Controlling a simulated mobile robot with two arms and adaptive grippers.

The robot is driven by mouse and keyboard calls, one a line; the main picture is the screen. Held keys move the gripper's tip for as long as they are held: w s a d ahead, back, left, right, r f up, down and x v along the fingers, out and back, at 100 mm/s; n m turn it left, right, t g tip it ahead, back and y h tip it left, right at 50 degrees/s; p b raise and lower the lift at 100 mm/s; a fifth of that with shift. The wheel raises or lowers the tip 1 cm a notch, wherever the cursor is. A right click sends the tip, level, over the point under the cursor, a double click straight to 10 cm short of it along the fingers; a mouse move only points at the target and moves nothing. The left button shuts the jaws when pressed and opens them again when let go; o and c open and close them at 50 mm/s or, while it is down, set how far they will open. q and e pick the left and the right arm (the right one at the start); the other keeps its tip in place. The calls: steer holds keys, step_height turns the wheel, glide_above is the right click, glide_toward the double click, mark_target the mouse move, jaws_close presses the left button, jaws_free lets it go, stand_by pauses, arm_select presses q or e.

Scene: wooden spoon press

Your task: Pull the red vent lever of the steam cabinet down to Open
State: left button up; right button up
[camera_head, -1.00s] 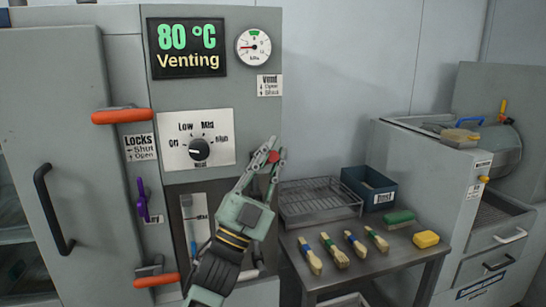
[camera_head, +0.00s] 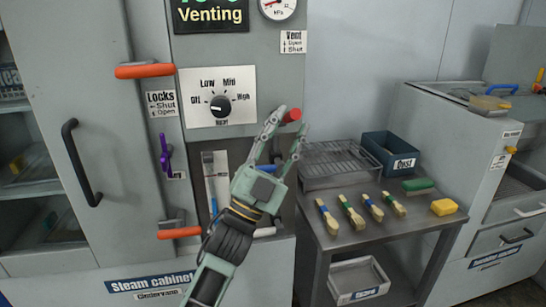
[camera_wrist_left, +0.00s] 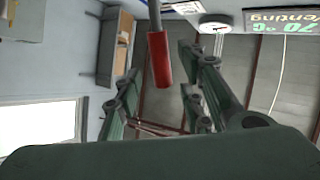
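The red vent lever (camera_head: 292,115) of the steam cabinet (camera_head: 250,80) sticks out at the cabinet's right edge, well below the Vent label (camera_head: 292,41). My left gripper (camera_head: 291,124) is at the lever with its two fingers spread. In the left wrist view, the red handle (camera_wrist_left: 160,60) lies between the open fingers, with a gap visible on each side. The cabinet display (camera_head: 210,14) reads Venting and is cut off at the top. In the left wrist view, the display (camera_wrist_left: 285,22) shows 70 °C. My right gripper is not in view.
A dial (camera_head: 220,105) and orange door handles (camera_head: 145,70) are on the cabinet, left of my gripper. A metal table (camera_head: 330,240) with a wire rack (camera_head: 340,165), several brushes and a blue bin (camera_head: 390,155) stands close on the right.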

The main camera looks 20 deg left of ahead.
arm_select(q)
steer(key=v, duration=0.9)
steer(key=w+a+f+n+g+y, duration=0.1)
steer(key=w+f+n+g+y, duration=0.25)
steer(key=f, duration=1.05)
steer(key=w+a+f+n+g+y, duration=0.1)
steer(key=w+f+n+g+y, duration=0.2)
steer(key=f, duration=1.1)
steer(key=s+f+n+g+y+p, duration=0.1)
steer(key=s+f+g, duration=0.25)
steer(key=f, duration=0.75)
steer(key=s+f+n+g, duration=0.15)
steer(key=s+f, duration=0.35)
steer(key=f, duration=0.6)
steer(key=s+f+g+y+p, duration=0.1)
steer(key=s+f+g, duration=0.3)
steer(key=f, duration=0.7)
steer(key=s+f+g, duration=0.3)
steer(key=s+f, duration=0.3)
steer(key=s, duration=0.7)
steer(key=s+f+n+g, duration=0.1)
steer(key=s+f+g, duration=0.2)
steer(key=s+f, duration=0.4)
steer(key=s+a+f+g, duration=0.1)
steer(key=s+f+g, duration=0.2)
steer(key=s, duration=1.6)
step_height(320, 180, down, 4)
steer(key=shift+r+n+y, duration=0.1)
steer(key=shift+n+y, duration=0.3)
steer(key=shift+y, duration=0.05)
